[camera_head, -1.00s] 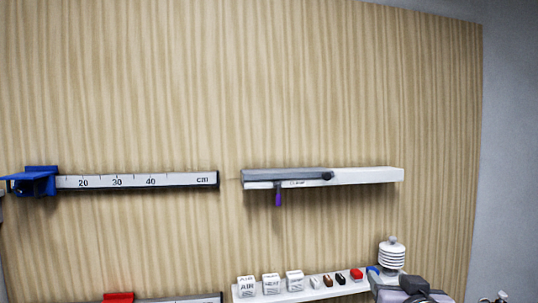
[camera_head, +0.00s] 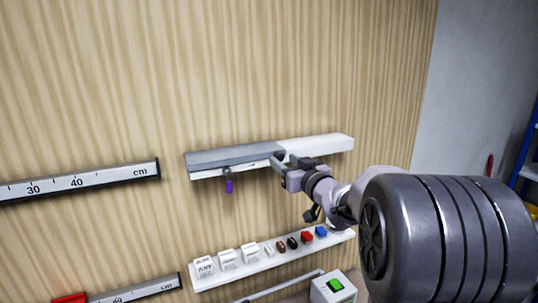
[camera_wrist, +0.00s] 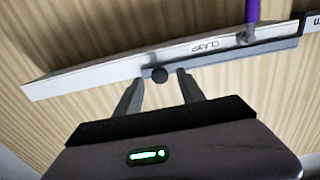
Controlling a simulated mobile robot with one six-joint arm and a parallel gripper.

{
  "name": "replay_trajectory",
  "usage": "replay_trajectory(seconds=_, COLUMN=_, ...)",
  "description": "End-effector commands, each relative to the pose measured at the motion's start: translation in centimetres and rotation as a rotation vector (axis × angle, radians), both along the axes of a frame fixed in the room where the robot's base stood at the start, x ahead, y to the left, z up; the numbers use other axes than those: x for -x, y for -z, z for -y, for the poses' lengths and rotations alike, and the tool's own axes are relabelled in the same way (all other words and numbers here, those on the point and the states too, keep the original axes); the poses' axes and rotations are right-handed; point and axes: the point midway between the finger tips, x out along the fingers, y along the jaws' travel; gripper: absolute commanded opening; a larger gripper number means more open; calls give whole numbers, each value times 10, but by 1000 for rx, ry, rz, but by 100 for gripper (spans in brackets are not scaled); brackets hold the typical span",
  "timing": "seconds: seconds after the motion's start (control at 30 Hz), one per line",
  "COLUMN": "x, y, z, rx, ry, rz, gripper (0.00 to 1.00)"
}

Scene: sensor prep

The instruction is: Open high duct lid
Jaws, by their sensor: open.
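The high duct (camera_head: 322,143) is a long white bar on the wood panel. A grey lid (camera_head: 225,156) covers its left half. My gripper (camera_head: 280,168) is open at the lid's right end.
Below is a white shelf (camera_head: 268,263) with white labelled blocks (camera_head: 227,258) and small coloured pieces. Scale rails (camera_head: 75,186) are at left. A box with a green button (camera_head: 335,287) is below. My arm hides the lower right.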

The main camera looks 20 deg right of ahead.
Motion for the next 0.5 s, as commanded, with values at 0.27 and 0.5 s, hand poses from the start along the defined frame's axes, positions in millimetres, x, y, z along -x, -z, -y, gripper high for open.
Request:
replay_trajectory(seconds=0.27, x=-22, y=-1, z=-1, rx=-1, ry=1, rz=1, gripper=46)
replay_trajectory(seconds=0.5, x=-22, y=0, z=0, rx=0, ry=1, rz=1, gripper=37)
